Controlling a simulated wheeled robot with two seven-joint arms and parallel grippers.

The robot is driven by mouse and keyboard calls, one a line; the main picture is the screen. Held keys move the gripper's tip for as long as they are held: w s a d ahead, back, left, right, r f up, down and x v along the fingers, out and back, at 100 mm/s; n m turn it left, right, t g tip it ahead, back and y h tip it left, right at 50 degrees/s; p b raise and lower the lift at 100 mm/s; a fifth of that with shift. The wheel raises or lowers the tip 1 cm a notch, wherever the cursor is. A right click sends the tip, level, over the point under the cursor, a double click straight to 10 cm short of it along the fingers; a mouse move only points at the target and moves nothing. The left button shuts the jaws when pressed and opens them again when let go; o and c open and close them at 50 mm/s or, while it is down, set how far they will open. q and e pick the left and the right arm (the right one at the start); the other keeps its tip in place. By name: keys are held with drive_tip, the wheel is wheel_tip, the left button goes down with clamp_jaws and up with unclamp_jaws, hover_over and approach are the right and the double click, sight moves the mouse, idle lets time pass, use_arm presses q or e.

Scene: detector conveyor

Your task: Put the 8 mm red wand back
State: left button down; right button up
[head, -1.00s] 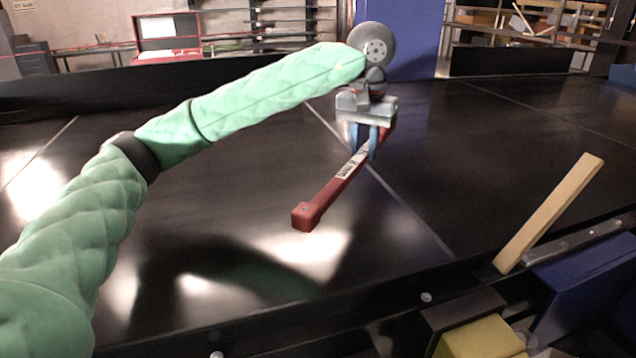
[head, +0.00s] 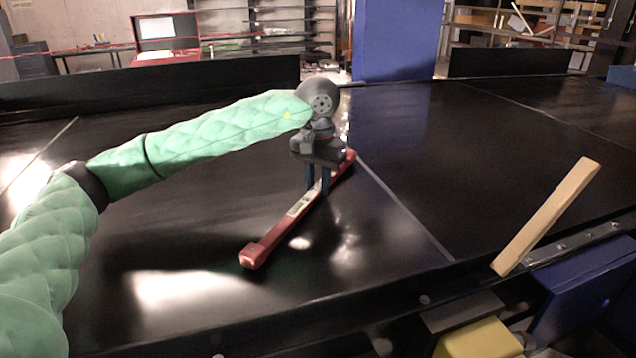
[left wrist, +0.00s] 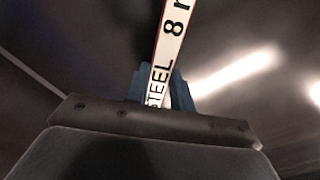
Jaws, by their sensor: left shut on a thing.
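The red wand (head: 280,231) is a long bar with a white label and a block at its near end. My left gripper (head: 318,190) is shut on it around the middle, with blue fingers on both sides. The wand lies slantwise, near end to the left, low over the black conveyor belt (head: 400,150); I cannot tell whether it touches the belt. In the left wrist view the wand's label (left wrist: 172,45) reads "STEEL 8" between the blue fingers. My right gripper is not in view.
A pale wooden bar (head: 548,215) leans up at the conveyor's near right edge. A blue box (head: 580,285) and a yellow block (head: 480,338) sit below that edge. A blue post (head: 395,40) stands at the back. The belt around the wand is clear.

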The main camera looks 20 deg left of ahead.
use_arm(q)
drive_tip(key=shift+f, duration=0.25)
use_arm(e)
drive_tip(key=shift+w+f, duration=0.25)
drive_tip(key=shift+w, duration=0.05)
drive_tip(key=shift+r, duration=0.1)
use_arm(q)
drive_tip(key=c, duration=1.6)
unclamp_jaws()
drive_tip(key=o, duration=0.4)
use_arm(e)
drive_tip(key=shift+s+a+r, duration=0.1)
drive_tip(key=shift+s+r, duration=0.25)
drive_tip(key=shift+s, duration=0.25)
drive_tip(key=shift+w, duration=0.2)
